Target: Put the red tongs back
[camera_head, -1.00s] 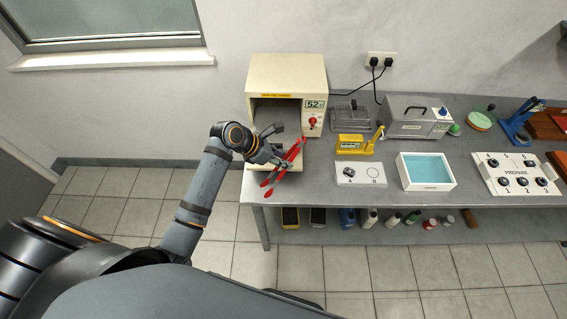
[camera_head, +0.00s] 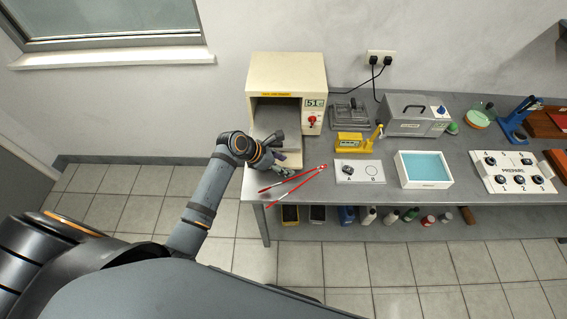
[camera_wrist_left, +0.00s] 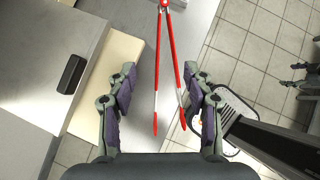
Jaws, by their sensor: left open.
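The red tongs (camera_head: 295,182) lie at the front left edge of the grey bench, with their joined end to the right and their two legs spread to the left. One leg end reaches the bench's front edge. My left gripper (camera_head: 284,168) is just behind and left of the tongs, in front of the cream oven (camera_head: 287,74). In the left wrist view my left gripper (camera_wrist_left: 160,80) is open, and the legs of the tongs (camera_wrist_left: 161,60) show between its fingers. I cannot tell if they touch.
The oven's front is open. Bottles stand on the shelf below.

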